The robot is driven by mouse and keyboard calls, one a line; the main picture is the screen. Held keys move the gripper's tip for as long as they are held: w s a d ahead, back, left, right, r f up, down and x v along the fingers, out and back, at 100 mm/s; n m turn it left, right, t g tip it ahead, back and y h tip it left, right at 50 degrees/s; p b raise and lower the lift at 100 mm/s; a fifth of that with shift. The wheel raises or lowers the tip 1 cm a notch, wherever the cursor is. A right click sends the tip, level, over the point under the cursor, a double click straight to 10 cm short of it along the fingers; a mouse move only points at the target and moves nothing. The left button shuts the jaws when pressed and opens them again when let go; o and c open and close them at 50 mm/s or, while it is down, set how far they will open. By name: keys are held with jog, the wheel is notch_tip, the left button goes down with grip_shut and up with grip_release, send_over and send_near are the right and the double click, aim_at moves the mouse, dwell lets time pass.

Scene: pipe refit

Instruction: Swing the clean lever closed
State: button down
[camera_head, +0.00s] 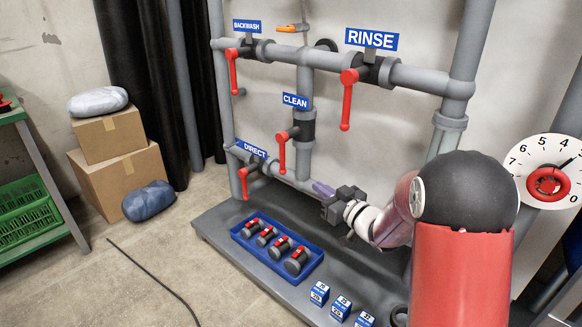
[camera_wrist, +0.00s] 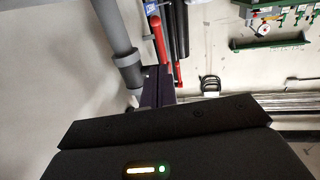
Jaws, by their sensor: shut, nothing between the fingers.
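The clean lever (camera_head: 282,152) is a red handle under the blue CLEAN label (camera_head: 295,100). It hangs down at the left of the dark valve body on a vertical grey pipe (camera_head: 305,158). My gripper (camera_head: 321,189) is to the right of and below this lever, apart from it, with its purple fingers together and empty. In the wrist view, the shut fingers (camera_wrist: 158,86) point towards a red lever (camera_wrist: 159,40) beside a grey pipe. I cannot tell for certain which lever that is.
Other red levers hang at BACKWASH (camera_head: 233,70), RINSE (camera_head: 347,100) and DIRECT (camera_head: 244,182). Grey pipes surround the valves. Below stands a blue tray (camera_head: 262,266) with several red-handled parts. Small blue boxes (camera_head: 341,306) are at the front. A gauge (camera_head: 543,172) is at right.

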aim_at(284, 163)
jog(key=p+x, duration=0.1)
jog(key=x, duration=1.3)
jog(key=shift+p, duration=0.35)
jog(key=shift+f+b, duration=0.1)
jog(key=shift+b, duration=0.25)
